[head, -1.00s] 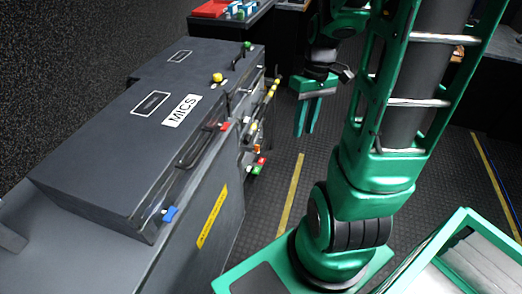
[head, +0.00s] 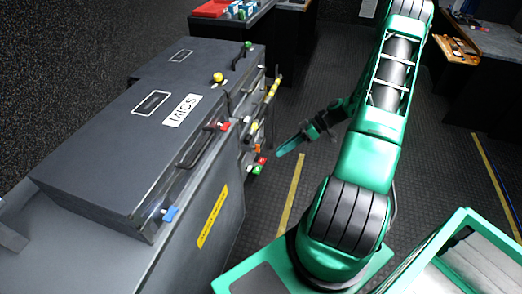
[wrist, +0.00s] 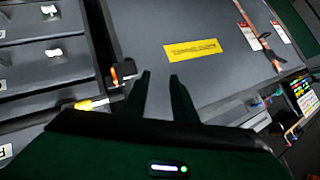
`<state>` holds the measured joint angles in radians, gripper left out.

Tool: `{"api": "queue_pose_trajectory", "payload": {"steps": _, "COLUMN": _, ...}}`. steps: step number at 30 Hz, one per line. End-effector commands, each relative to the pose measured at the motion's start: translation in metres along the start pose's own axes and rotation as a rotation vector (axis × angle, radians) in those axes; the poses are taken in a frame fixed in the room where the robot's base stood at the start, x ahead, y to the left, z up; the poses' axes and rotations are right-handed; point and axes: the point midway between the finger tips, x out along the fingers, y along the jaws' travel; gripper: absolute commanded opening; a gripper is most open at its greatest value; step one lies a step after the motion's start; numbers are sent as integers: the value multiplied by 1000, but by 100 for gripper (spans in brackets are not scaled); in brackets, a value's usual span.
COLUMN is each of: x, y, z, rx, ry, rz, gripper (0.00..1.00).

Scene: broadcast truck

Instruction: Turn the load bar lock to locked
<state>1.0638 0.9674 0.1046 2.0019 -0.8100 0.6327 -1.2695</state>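A yellow-ended bar (head: 272,90) runs along the right side of the dark cases in the head view. Small orange, red (head: 262,161) and green (head: 257,170) pieces sit near its lower end. In the wrist view an orange piece with a dark mount (wrist: 124,72) is left of my fingertips, with a yellow bar end (wrist: 92,103) below it. I cannot tell for sure which piece is the load bar lock, or its setting. My gripper (head: 279,153) points left towards these pieces, apart from them. Its fingers (wrist: 161,78) are apart with nothing between.
A case labelled MICS (head: 110,120) lies on the left. A grey panel with a yellow label (wrist: 192,50) is ahead in the wrist view, with a strap (wrist: 258,38) on it. A green-rimmed bin (head: 425,255) stands at lower right. Floor is clear right of the cases.

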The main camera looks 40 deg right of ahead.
Motion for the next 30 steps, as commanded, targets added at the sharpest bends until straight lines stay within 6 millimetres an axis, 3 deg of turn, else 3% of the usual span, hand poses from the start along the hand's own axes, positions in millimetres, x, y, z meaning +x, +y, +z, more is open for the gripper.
{"api": "queue_pose_trajectory", "payload": {"steps": 6, "x": 22, "y": 32, "z": 20, "rx": -136, "ry": 268, "rz": 30, "gripper": 25}}
{"api": "queue_pose_trajectory", "payload": {"steps": 15, "x": 30, "y": 67, "z": 38, "rx": -305, "ry": 610, "rz": 199, "gripper": 25}}
{"api": "queue_pose_trajectory", "payload": {"steps": 24, "x": 26, "y": 82, "z": 47, "rx": -378, "ry": 760, "rz": 331, "gripper": 25}}
{"api": "queue_pose_trajectory", "payload": {"steps": 30, "x": 36, "y": 85, "z": 37, "rx": -384, "ry": 767, "rz": 337, "gripper": 25}}
